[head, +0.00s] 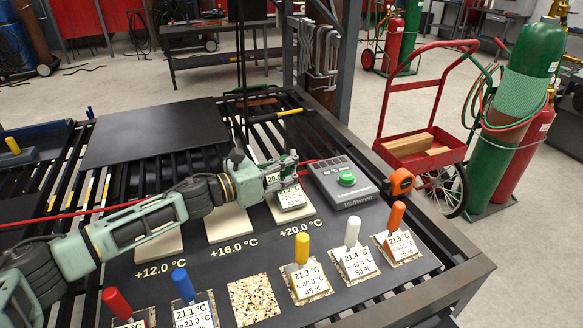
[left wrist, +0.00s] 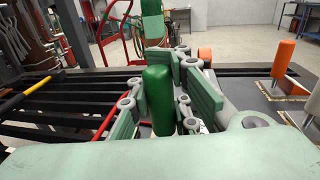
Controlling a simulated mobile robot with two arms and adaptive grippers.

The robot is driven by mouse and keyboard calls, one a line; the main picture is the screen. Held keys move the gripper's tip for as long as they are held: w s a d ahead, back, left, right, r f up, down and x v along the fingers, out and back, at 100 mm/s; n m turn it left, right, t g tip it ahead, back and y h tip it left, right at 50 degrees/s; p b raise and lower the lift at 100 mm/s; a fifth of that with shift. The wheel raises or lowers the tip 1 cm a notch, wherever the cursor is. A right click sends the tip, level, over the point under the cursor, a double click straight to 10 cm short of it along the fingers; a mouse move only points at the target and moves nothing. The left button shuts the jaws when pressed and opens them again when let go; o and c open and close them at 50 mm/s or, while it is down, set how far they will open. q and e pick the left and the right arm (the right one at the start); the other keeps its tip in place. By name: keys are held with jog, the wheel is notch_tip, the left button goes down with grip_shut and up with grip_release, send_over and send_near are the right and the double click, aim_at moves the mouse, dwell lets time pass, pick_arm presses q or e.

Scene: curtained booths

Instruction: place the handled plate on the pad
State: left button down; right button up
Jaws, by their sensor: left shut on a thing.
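My left gripper (head: 281,172) is shut on the green upright handle (left wrist: 159,95) of a handled plate (head: 292,200). The plate carries a white label whose numbers are partly hidden by the fingers. It is over the pale pad (head: 279,215) above the "+20.0 °C" marking. I cannot tell whether plate and pad touch. Pale pads at "+16.0 °C" (head: 229,229) and "+12.0 °C" (head: 160,246) lie to the left and bear no plate that I can see. My right gripper is not in view.
Plates with yellow (head: 302,250), white (head: 352,232), orange (head: 396,216), blue (head: 182,285) and red (head: 117,304) handles stand in front. A speckled pad (head: 254,300) among them is bare. A grey box with a green button (head: 346,180) and an orange tape measure (head: 401,181) are at right.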

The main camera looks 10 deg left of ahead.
pick_arm(q)
jog(key=shift+w+f, duration=0.1)
jog(key=shift+f, duration=0.35)
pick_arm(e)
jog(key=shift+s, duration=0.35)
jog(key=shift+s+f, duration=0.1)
pick_arm(q)
jog(key=shift+f, duration=0.25)
jog(key=c, duration=1.8)
grip_release()
jog(key=shift+o, duration=0.9)
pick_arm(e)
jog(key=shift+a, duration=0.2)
pick_arm(q)
jog(key=shift+r, duration=0.1)
